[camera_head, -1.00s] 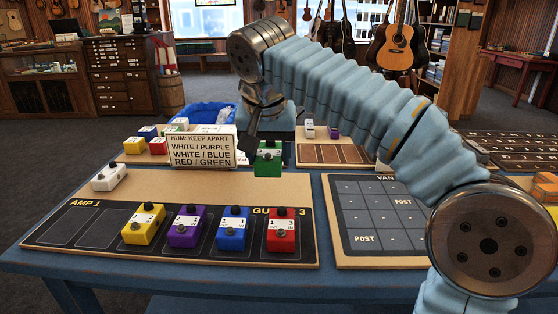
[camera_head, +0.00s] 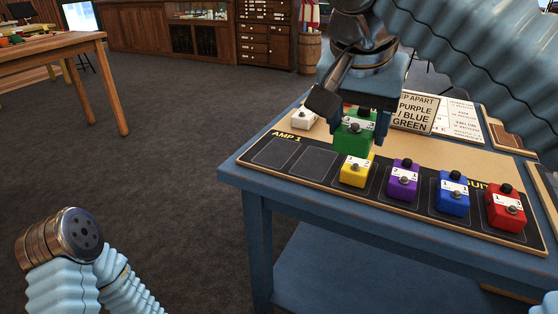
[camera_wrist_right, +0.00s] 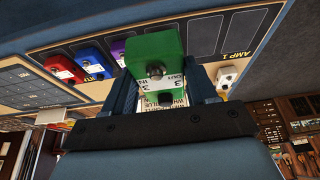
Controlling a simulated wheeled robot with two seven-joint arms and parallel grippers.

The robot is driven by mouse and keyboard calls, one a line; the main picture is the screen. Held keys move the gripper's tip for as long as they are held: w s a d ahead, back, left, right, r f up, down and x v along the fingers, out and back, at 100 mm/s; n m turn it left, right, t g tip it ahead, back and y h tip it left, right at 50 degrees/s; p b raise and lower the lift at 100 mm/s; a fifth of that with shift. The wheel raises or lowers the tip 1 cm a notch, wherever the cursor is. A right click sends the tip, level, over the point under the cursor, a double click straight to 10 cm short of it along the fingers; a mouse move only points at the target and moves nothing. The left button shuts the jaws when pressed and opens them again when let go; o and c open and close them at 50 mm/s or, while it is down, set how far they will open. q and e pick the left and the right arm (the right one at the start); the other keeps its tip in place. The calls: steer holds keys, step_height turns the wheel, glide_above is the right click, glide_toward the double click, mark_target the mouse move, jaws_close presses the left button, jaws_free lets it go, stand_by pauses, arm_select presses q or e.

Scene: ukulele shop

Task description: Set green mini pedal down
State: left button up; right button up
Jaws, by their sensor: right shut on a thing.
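The green mini pedal (camera_head: 352,139) is held between the fingers of my right gripper (camera_head: 360,126). It hangs over the pedalboard (camera_head: 390,210), just behind the yellow pedal (camera_head: 354,171) in the head view. In the right wrist view the green pedal (camera_wrist_right: 153,50) sits between both fingers, its labelled face towards the camera, and hides the yellow pedal. Whether it touches the board is unclear. Two outlined slots (camera_head: 277,153) at the AMP 1 end are bare. My left gripper is out of view; only my left arm shows at lower left.
Purple (camera_head: 403,181), blue (camera_head: 452,196) and red (camera_head: 506,209) pedals stand in a row right of the yellow one. A white pedal (camera_head: 303,119) stands behind the bare slots. A sign (camera_head: 414,112) stands behind the row. The blue table's (camera_head: 228,180) left edge is near.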

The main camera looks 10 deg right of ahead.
glide_toward(315, 161)
step_height(315, 161, up, 4)
steer(key=s+d, duration=0.2)
steer(key=s, duration=0.1)
steer(key=w+f, duration=0.1)
steer(key=f, duration=0.1)
steer(key=w+f, duration=0.2)
steer(key=shift+a, duration=0.15)
steer(key=x, duration=0.3)
steer(key=a+x, duration=0.1)
steer(key=shift+w+f, duration=0.35)
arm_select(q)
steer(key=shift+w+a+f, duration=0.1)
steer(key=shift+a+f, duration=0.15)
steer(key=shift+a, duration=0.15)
arm_select(e)
steer(key=shift+f, duration=0.45)
steer(key=shift+f, duration=0.1)
steer(key=o, duration=0.7)
steer(key=shift+f+b, duration=0.1)
steer(key=shift+b, duration=0.25)
steer(key=o, duration=0.4)
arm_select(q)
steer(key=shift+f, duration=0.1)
arm_select(e)
steer(key=shift+o, duration=0.2)
